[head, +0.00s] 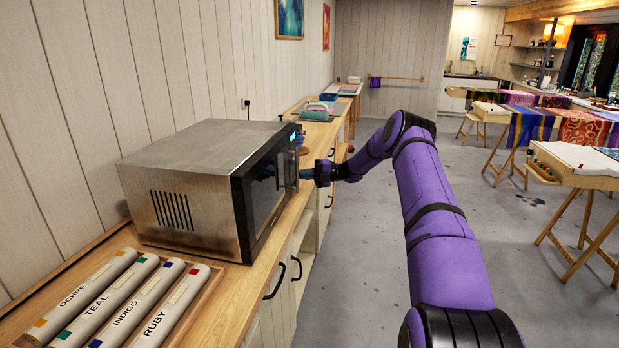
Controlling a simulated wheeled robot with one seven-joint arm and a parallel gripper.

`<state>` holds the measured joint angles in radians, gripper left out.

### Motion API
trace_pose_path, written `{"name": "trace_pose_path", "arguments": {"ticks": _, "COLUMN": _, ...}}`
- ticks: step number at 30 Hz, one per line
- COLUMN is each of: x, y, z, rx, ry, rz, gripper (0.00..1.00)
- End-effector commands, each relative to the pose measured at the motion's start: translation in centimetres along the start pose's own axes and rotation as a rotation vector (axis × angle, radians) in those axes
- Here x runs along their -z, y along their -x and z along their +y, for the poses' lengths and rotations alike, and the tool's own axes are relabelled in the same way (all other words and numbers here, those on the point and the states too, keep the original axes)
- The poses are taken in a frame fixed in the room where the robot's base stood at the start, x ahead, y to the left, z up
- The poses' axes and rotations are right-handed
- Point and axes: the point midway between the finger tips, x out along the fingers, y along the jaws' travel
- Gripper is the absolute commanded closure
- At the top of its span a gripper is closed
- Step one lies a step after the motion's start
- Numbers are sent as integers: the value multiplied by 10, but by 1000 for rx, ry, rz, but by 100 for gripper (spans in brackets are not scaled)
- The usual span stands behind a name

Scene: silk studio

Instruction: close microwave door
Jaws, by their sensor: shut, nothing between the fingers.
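The microwave (195,150) is a brushed-steel box with a black front and side vents, standing on the wooden counter at left. Its front faces right. The dark door (262,200) is seen at a steep angle and lies close to the body. I cannot tell whether a narrow gap is left. A metal handle stands near the lit display at the far end of the front. My gripper (296,174) is shut and empty at the handle end of the door. Whether it touches the door or handle is unclear, as the fingertips are small here.
Several labelled rolls (135,300) lie in a tray on the near counter. Cabinet handles (275,282) stick out below the counter edge. More craft items (318,110) sit farther along it. Fabric-covered tables (530,122) stand at right. The grey floor (480,220) between is open.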

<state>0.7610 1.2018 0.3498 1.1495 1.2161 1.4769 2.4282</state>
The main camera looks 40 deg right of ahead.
Motion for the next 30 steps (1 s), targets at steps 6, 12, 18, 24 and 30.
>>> {"name": "trace_pose_path", "arguments": {"ticks": 6, "x": -3, "y": -6, "z": 2, "rx": -2, "ry": 3, "rz": -1, "gripper": 100}}
{"name": "trace_pose_path", "arguments": {"ticks": 12, "x": -4, "y": -8, "z": 2, "rx": -3, "ry": 3, "rz": 0, "gripper": 100}}
{"name": "trace_pose_path", "arguments": {"ticks": 18, "x": -3, "y": -10, "z": 3, "rx": -5, "ry": 3, "rz": 2, "gripper": 100}}
{"name": "trace_pose_path", "arguments": {"ticks": 24, "x": -2, "y": -1, "z": 1, "rx": -4, "ry": 0, "rz": 3, "gripper": 100}}
{"name": "trace_pose_path", "arguments": {"ticks": 30, "x": 2, "y": 24, "z": 1, "rx": -1, "ry": 1, "rz": 0, "gripper": 100}}
